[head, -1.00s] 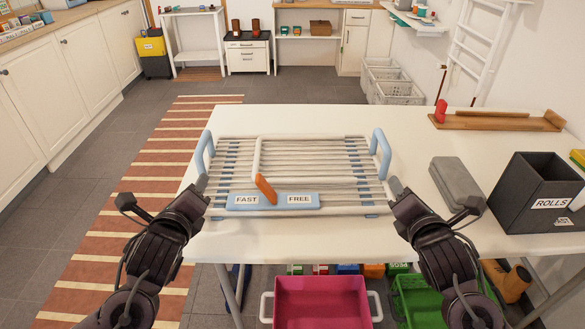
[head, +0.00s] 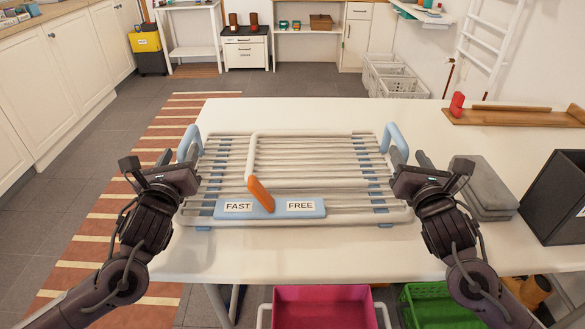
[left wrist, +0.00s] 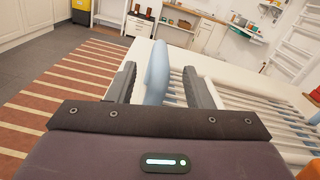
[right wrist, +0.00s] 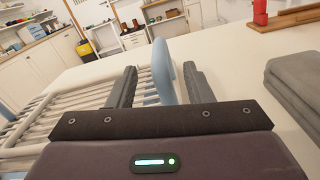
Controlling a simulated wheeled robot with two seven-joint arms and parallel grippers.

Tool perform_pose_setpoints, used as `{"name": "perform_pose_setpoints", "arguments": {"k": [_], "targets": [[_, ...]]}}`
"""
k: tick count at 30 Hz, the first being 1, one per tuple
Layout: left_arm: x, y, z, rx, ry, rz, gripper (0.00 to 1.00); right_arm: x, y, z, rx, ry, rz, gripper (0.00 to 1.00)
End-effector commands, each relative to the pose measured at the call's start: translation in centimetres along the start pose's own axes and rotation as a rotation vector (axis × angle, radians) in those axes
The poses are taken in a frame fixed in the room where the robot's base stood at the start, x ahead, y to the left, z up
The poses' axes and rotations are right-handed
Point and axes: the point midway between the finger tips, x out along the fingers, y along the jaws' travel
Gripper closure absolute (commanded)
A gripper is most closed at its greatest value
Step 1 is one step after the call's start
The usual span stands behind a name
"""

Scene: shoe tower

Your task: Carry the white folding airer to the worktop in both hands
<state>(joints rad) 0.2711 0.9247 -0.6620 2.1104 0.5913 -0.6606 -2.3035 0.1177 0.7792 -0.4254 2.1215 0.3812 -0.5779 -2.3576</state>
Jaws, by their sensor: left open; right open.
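The white folding airer (head: 300,225) lies flat on the white table (head: 330,258). Its front label plate reads FAST and FREE, with an orange lever (head: 260,194) between the words. A blue handle loop stands at each end, the left one (head: 190,143) and the right one (head: 396,141). My left gripper (head: 180,158) is open at the left handle; in the left wrist view the handle (left wrist: 158,72) stands between the fingers. My right gripper (head: 408,160) is open at the right handle; in the right wrist view the handle (right wrist: 164,70) stands between the fingers.
A grey folded cloth (head: 484,188) and a dark box (head: 556,200) are right of my right gripper. A wooden rack (head: 515,116) lies at the back right. A pink crate (head: 322,308) and a green crate (head: 430,300) sit below the table's front edge.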

Motion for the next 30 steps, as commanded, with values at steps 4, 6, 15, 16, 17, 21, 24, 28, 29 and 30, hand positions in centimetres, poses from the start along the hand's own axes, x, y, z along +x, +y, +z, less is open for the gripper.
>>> {"name": "perform_pose_setpoints", "arguments": {"k": [4,6,15,16,17,21,24,28,29,30], "targets": [[2.5,0.0,0.1,-0.002,-0.004,0.001,0.54,2.5,0.0,0.1,0.003,-0.002,-0.001,0.54],[3.4,0.0,0.1,-0.002,-0.003,0.000,0.54,3.4,0.0,0.1,0.003,-0.002,-0.001,0.54],[5.1,0.0,0.0,-0.002,0.000,0.000,0.54,5.2,0.0,0.0,0.000,0.000,0.001,0.54],[5.2,0.0,0.0,-0.002,0.000,0.000,0.54,5.2,0.0,0.0,0.000,0.001,0.001,0.54],[5.2,0.0,0.0,-0.001,0.000,0.000,0.54,5.2,0.0,0.0,0.000,0.001,0.001,0.54],[5.1,0.0,0.0,-0.001,0.000,0.000,0.54,5.1,0.0,0.0,0.000,0.000,0.001,0.54],[5.1,0.0,0.0,-0.001,0.000,0.000,0.64,5.1,0.0,0.0,0.000,0.000,0.000,0.64],[5.1,0.0,0.0,-0.001,0.000,0.000,0.81,5.1,0.0,0.0,0.000,0.000,0.000,0.81],[5.1,0.0,0.0,-0.001,0.000,0.000,0.85,5.1,0.0,0.0,0.000,0.000,0.000,0.85],[5.1,0.0,0.0,-0.001,0.000,0.000,0.90,5.1,0.0,0.0,0.000,0.000,0.000,0.90]]}}
